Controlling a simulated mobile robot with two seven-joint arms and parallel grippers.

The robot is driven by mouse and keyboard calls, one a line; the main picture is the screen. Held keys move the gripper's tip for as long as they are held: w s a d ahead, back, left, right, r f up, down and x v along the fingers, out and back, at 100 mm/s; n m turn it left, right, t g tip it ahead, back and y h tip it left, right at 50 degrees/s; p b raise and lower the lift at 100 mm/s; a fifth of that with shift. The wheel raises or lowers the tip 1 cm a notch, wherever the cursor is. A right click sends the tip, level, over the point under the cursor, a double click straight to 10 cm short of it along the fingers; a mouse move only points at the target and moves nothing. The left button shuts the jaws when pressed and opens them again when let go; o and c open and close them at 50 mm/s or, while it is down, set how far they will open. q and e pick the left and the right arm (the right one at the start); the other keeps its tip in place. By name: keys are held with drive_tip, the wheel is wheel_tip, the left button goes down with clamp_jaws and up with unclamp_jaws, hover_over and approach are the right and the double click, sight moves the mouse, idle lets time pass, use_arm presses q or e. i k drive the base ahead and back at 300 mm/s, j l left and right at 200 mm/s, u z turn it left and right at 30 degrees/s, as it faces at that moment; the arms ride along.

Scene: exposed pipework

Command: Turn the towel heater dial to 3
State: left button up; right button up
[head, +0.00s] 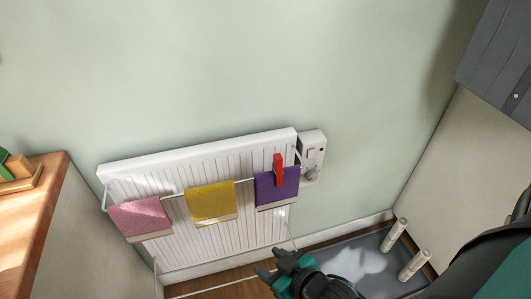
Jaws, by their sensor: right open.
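The white ribbed towel heater (178,240) is on the pale green wall. A white control box (317,140) is at its upper right, with a small grey knob (312,174) low on it that looks like the dial. The dial's marks and setting are too small to read. My right gripper (272,264) is at the bottom centre, below and left of the dial in the picture. It is open, apart from the dial, with nothing seen between its fingers. My left gripper is not in view.
Pink (140,217), yellow (211,203) and purple (277,188) towels hang on the heater's front rail. A red piece (278,168) on the purple towel is close to the control box. A wooden counter (28,212) is at left; two pale posts (395,235) (414,265) stand at lower right.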

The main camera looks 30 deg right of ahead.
sight(311, 175)
drive_tip(key=z, duration=1.35)
